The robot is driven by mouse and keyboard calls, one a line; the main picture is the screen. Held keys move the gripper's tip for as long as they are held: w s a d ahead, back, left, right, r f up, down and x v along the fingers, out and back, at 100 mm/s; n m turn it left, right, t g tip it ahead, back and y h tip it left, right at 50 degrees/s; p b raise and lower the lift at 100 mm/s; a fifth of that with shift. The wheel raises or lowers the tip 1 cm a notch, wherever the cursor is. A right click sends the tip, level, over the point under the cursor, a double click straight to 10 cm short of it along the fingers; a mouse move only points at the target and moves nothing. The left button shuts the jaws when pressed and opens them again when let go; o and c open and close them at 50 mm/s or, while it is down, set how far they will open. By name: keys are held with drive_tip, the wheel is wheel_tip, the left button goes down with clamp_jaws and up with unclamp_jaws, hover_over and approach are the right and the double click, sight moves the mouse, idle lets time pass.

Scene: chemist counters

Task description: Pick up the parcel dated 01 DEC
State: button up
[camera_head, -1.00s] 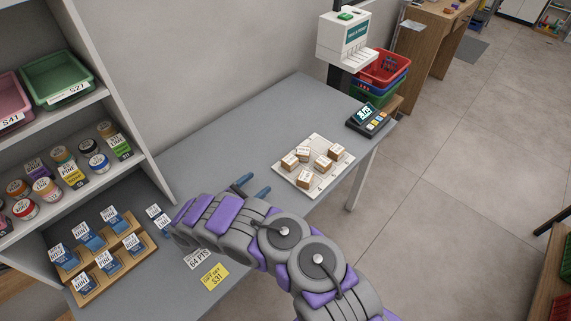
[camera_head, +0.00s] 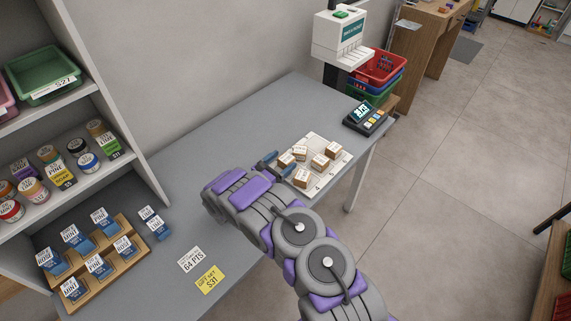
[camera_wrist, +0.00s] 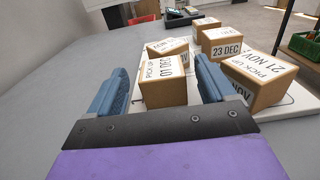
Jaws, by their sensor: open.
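The parcel dated 01 DEC (camera_wrist: 164,82) is a small brown box with white labels reading PICK UP and 01 DEC. In the wrist view it stands on the white tray (camera_wrist: 296,97), just beyond and between the two fingers. My gripper (camera_wrist: 160,84) is open, with one blue finger to each side of the line to this parcel. I cannot tell whether either finger touches it. In the head view my gripper (camera_head: 268,164) is at the left edge of the white tray (camera_head: 318,188), beside the parcels.
A parcel dated 23 DEC (camera_wrist: 226,46) stands behind right. A parcel dated 21 NOV (camera_wrist: 262,78) is close to the right finger. Several parcels share the tray. A card terminal (camera_head: 366,116) stands beyond it. The grey counter (camera_head: 215,150) is clear to the left.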

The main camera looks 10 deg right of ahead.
drive_tip(key=shift+x, duration=1.2)
drive_tip(key=shift+s, duration=0.1)
drive_tip(key=c, duration=1.1)
